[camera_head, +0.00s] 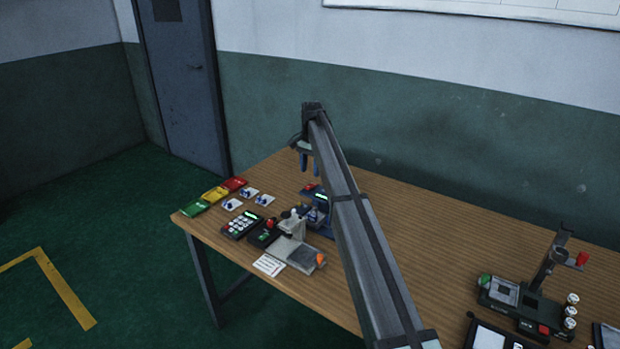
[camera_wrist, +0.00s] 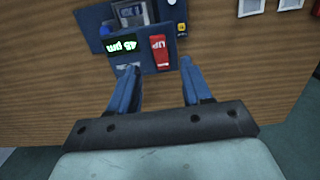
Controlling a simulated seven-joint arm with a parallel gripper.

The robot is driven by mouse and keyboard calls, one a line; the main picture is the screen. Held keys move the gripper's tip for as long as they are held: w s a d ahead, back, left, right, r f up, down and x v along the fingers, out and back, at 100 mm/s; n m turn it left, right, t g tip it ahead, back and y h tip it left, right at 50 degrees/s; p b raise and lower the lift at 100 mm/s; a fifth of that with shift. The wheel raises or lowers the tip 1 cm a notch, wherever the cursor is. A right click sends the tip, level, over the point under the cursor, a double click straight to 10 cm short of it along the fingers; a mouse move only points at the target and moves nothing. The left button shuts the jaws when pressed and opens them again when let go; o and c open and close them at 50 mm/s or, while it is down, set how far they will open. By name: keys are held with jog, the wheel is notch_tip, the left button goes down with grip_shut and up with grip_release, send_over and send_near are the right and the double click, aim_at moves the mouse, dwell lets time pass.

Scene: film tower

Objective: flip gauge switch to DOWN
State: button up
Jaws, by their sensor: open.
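The gauge is a dark blue device (camera_wrist: 112,27) at the top of the wrist view, with a lit green display (camera_wrist: 122,45) that seems to read 45 µm. Its red switch (camera_wrist: 159,52) sits beside the display and carries white lettering that looks like UP. In the head view the gauge (camera_head: 327,190) stands partly behind my arm, with the red switch (camera_head: 309,188) at its left. My gripper (camera_wrist: 158,67) is open and empty, its blue fingers apart on either side of the switch's line. In the head view my gripper (camera_head: 309,169) hangs above the gauge, apart from it.
A keypad box (camera_head: 241,225), a grey-white instrument (camera_head: 293,245) and a paper note (camera_head: 269,265) lie at the gauge's front left. Green, yellow and red packets (camera_head: 214,194) line the table's left end. Another device (camera_head: 530,300) stands far right. Bare wood lies behind the gauge.

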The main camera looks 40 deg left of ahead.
notch_tip(320, 180, up, 8)
jog(key=shift+w+r, duration=0.15)
dwell(0.6)
